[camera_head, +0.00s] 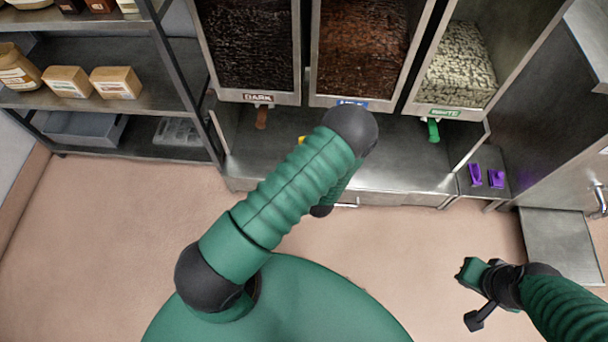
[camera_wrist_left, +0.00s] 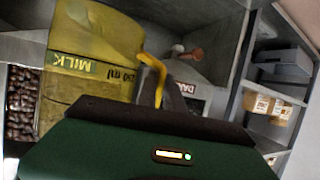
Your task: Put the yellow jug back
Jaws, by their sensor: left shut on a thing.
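The yellow see-through jug (camera_wrist_left: 98,50) with a green MILK band fills the upper left of the left wrist view. Its yellow handle (camera_wrist_left: 154,72) sits between the dark fingers of my left gripper (camera_wrist_left: 158,88), which is shut on it. In the head view my left forearm hides this gripper and most or all of the jug; a small yellow patch (camera_head: 302,139) shows beside the forearm, and I cannot tell what it belongs to. My right gripper (camera_head: 470,295) is open and empty above the floor at the lower right.
Dark, milk and white chocolate bins (camera_head: 360,50) stand above a steel counter (camera_head: 390,170). A brown tap (camera_head: 262,118) and a green tap (camera_head: 432,130) hang below. Purple items (camera_head: 485,176) lie on the right ledge. A shelf rack (camera_head: 150,95) stands left. Foreground floor is clear.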

